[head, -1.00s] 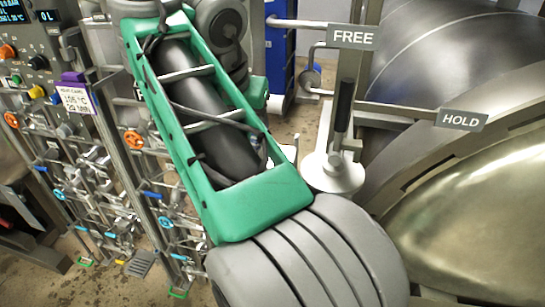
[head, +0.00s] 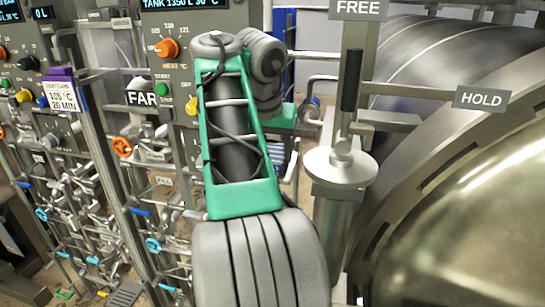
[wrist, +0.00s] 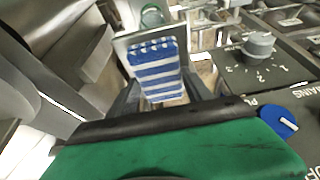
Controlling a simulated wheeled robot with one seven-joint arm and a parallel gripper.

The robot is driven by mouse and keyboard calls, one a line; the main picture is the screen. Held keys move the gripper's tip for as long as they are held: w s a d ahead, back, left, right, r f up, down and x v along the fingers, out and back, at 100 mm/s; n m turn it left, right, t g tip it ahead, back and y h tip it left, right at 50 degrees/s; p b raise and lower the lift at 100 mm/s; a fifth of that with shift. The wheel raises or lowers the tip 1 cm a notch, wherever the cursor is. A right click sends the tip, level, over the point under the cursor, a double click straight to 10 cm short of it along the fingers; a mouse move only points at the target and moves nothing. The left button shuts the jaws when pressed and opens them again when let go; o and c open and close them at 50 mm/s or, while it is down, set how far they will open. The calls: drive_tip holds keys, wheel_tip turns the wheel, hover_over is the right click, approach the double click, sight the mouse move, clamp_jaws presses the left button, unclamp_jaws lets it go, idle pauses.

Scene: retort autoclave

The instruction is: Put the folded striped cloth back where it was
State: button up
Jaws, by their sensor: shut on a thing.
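The folded striped cloth (wrist: 158,72), blue and white, is in the middle of the wrist view. My gripper (wrist: 163,92) is shut on it, with the dark fingers on either side of its lower part. In the head view a small striped patch of the cloth (head: 279,158) shows just right of my green arm link. My gripper's fingers are hidden behind the arm there. A flat grey plate stands behind the cloth in the wrist view; I cannot tell whether they touch.
A control panel (head: 172,20) with knobs and buttons stands behind my arm. Valve pipework (head: 80,190) fills the left. A post with FREE (head: 357,8) and HOLD (head: 481,98) signs and the large metal vessel (head: 460,230) stand at the right.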

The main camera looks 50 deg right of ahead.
drive_tip(key=o, duration=1.2)
drive_tip(key=p+v, duration=1)
drive_tip(key=v, duration=0.2)
drive_tip(key=w+a+f+n+t, duration=0.1)
drive_tip(key=w+a+f+n, duration=0.2)
drive_tip(key=a+f, duration=0.25)
drive_tip(key=w+a+f+n+y, duration=0.1)
drive_tip(key=w+a+f+n, duration=0.1)
drive_tip(key=a+f+n, duration=0.3)
drive_tip(key=w+a+f+n+t, duration=0.1)
drive_tip(key=w+a+f+n, duration=0.2)
drive_tip(key=a, duration=0.4)
drive_tip(key=s+a+f+y, duration=0.1)
drive_tip(key=a+f, duration=0.2)
drive_tip(key=a, duration=0.1)
drive_tip(key=a+f+n+y, duration=0.1)
drive_tip(key=a+f, duration=0.2)
drive_tip(key=a, duration=0.2)
drive_tip(key=s+a+f+n+y, duration=0.1)
drive_tip(key=a+f, duration=0.3)
drive_tip(key=a, duration=0.1)
drive_tip(key=shift+s, duration=0.4)
